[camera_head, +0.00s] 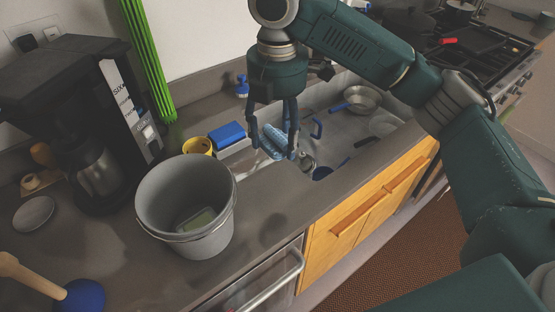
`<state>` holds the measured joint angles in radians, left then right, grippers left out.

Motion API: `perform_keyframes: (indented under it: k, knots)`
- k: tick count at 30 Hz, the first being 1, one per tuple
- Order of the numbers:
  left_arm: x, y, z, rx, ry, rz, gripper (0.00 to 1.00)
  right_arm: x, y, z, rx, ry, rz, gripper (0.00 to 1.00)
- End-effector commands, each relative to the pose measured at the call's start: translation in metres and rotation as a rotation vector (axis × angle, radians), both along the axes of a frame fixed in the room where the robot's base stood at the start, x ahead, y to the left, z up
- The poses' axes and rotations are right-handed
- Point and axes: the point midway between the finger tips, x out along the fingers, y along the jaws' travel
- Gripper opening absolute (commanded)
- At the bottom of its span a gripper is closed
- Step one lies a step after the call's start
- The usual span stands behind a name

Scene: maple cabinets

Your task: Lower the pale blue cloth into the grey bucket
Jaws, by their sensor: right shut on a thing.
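My right gripper (274,148) points down over the near left part of the sink and is shut on the pale blue cloth (270,141). The cloth is bunched between its fingers, which partly hide it. The grey bucket (228,212) stands upright on the counter, left of and nearer than the gripper. A pale greenish flat thing (196,220) lies on the bucket's floor. The cloth is outside the bucket, apart from its rim. My left gripper is not in view.
A yellow cup (197,146) and a blue-topped box (227,134) stand behind the bucket. A black coffee maker (60,110) is at left, a blue plunger (82,295) at front left. The sink (345,125) holds pans and dishes. Counter right of the bucket is clear.

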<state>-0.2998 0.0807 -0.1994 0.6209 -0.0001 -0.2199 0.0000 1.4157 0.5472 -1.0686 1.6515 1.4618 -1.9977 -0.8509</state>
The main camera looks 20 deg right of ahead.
Motion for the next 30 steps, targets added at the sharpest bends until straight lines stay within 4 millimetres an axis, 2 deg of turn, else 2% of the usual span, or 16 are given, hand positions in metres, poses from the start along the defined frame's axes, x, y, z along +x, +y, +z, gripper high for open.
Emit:
perform_keyframes:
  k: [3, 8, 16, 25, 30]
  knots:
    - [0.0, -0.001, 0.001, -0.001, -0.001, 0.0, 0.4, 0.001, 0.0, 0.019, 0.0, -0.002, -0.002, 0.36]
    - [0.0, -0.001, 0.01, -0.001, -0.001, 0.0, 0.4, -0.001, 0.003, 0.034, -0.001, 0.001, 0.0, 0.36]
    - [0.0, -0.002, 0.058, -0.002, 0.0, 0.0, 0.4, -0.008, 0.027, 0.058, 0.0, 0.003, 0.003, 0.36]
    - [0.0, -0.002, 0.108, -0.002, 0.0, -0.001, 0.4, -0.022, 0.082, 0.081, 0.0, 0.003, 0.004, 0.36]
    - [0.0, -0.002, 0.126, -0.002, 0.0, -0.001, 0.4, -0.031, 0.114, 0.08, 0.0, 0.003, 0.004, 0.36]
